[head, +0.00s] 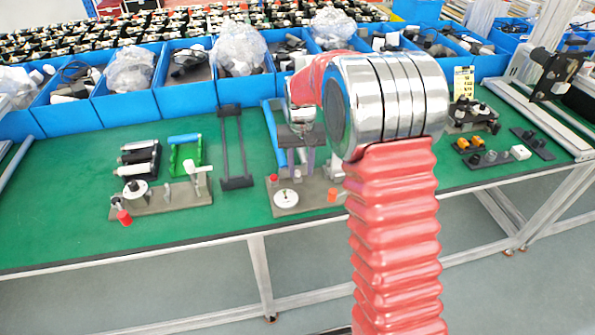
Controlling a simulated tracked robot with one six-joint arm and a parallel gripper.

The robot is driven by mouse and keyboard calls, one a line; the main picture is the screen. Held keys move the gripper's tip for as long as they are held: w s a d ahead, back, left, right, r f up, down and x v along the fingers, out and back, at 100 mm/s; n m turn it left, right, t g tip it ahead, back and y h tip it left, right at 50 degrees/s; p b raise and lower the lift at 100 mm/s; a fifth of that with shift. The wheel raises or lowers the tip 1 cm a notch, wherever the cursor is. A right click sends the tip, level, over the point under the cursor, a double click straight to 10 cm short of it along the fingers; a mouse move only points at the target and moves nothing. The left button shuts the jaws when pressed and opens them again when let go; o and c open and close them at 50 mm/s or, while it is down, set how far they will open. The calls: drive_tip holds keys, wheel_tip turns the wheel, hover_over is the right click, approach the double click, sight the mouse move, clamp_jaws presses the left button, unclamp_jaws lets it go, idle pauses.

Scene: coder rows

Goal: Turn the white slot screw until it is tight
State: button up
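A white round disc (286,199) with a small mark at its centre lies on a grey-brown board (315,205) in the middle of the green table. It looks like the white slot screw, but its slot is too small to make out. My gripper (301,165) points down just behind and above the disc, over the back part of the board. Its two greyish fingers show small and partly merge with the things behind them. I cannot tell whether they hold anything or touch the board. My red and silver arm hides the board's right side.
A second board (170,203) at left carries a white disc (136,190) and a red knob (124,217). A black frame (234,150) and a green frame (186,152) lie nearby. Blue bins (188,100) line the back. The table's (60,225) front left is clear.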

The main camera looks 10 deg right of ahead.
drive_tip(key=shift+d+n, duration=0.15)
drive_tip(key=shift+n, duration=1.95)
drive_tip(key=shift+s+a, duration=0.1)
drive_tip(key=shift+a, duration=0.45)
clamp_jaws()
drive_tip(key=shift+m, duration=0.8)
unclamp_jaws()
drive_tip(key=shift+m, duration=0.3)
